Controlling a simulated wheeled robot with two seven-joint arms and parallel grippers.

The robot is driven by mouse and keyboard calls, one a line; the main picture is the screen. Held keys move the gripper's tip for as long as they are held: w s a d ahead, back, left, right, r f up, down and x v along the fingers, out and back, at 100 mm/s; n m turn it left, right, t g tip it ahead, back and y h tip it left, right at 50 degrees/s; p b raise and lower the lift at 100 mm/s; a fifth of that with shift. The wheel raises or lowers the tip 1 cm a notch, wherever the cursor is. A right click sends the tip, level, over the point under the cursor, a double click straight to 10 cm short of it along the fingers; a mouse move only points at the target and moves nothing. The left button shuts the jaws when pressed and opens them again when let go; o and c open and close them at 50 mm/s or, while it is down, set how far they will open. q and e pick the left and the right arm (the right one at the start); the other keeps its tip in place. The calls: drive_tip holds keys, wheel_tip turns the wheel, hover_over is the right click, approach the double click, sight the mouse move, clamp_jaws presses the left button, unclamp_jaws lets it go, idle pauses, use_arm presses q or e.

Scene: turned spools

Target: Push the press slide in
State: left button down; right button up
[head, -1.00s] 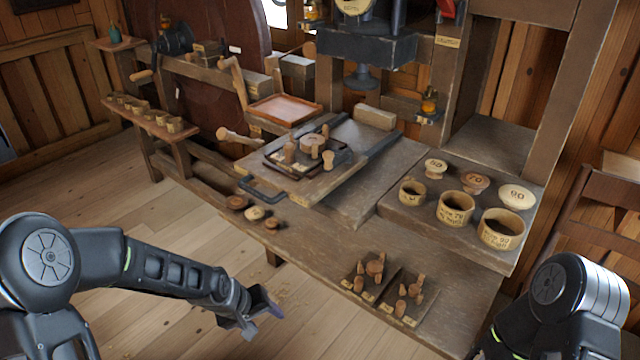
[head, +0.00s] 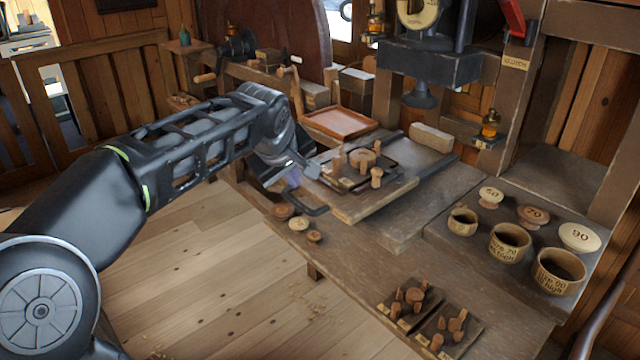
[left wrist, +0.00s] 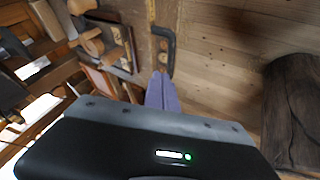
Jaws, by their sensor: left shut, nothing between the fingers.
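The press slide (head: 366,203) is a wooden board lying between two dark rails under the press, drawn out toward the front. A dark tray (head: 338,186) with wooden pieces sits on it. Its black bar handle (head: 312,212) sticks out at the front edge; it also shows in the left wrist view (left wrist: 171,48). My left gripper (head: 292,178) is shut and empty, with purple fingers, close by the handle. In the left wrist view its fingertips (left wrist: 160,75) are just beside the handle; I cannot tell whether they touch. My right gripper is out of view.
The press head (head: 420,95) hangs above the back of the slide. Cups (head: 508,242) and numbered lids stand on the right block. Small trays of pegs (head: 410,302) lie at the front. Small round pieces (head: 298,223) lie near the handle. A reddish tray (head: 340,122) is behind.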

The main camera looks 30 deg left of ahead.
sight(301, 188)
use_arm(q)
drive_tip(key=shift+a+r, duration=0.15)
drive_tip(key=shift+r, duration=0.35)
drive_tip(key=x, duration=1)
drive_tip(key=shift+p, duration=0.35)
drive_tip(key=shift+w, duration=0.1)
